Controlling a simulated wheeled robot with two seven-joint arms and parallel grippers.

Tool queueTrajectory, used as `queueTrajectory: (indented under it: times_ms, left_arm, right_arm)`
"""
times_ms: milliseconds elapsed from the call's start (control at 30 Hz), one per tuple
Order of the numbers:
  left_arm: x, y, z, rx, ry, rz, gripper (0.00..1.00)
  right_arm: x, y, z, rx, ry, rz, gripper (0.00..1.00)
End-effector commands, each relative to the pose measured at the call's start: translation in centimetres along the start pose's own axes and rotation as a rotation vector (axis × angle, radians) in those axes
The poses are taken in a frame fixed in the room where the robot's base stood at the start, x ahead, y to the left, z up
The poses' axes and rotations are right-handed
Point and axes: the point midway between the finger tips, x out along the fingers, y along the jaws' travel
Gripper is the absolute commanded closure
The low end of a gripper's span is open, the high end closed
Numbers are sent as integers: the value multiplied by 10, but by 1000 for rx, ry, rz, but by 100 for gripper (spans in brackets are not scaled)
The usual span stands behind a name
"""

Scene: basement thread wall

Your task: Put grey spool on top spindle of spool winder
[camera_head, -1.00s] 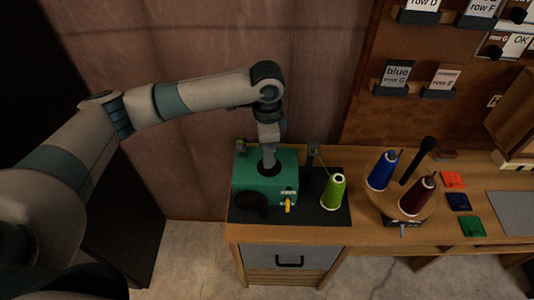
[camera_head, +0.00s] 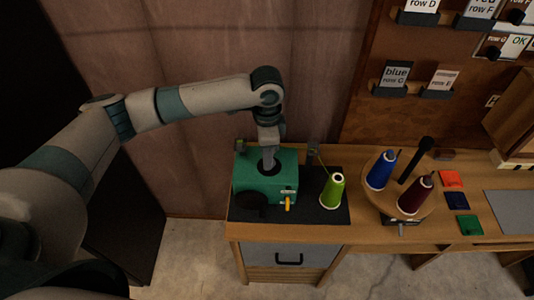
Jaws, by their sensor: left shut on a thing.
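The green spool winder (camera_head: 285,179) stands on a dark mat at the left end of the wooden bench. It has a black wheel and a small yellow lever on its front. My left gripper (camera_head: 268,162) points down over the top of the winder, at a dark round part there. It is shut on the grey spool, which I cannot clearly tell apart from the grey fingers. The top spindle is hidden by the gripper, and I cannot tell whether the spool is around it. My right gripper is out of view.
A yellow-green cone (camera_head: 332,192) stands right of the winder on the mat (camera_head: 318,214). Farther right, a round wooden stand (camera_head: 416,211) holds a blue cone (camera_head: 380,171), a dark red cone (camera_head: 415,194) and a black post. Several coloured squares lie beyond it.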

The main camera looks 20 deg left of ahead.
Motion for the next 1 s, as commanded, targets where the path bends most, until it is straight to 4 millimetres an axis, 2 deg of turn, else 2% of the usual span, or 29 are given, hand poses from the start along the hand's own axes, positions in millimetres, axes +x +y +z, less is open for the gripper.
queueTrajectory:
  times_ms: [267,1000]
  left_arm:
    - [-1,0,0,0,0,0,96]
    - [5,0,0,0,0,0,96]
  right_arm:
    - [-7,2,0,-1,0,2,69]
    - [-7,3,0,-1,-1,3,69]
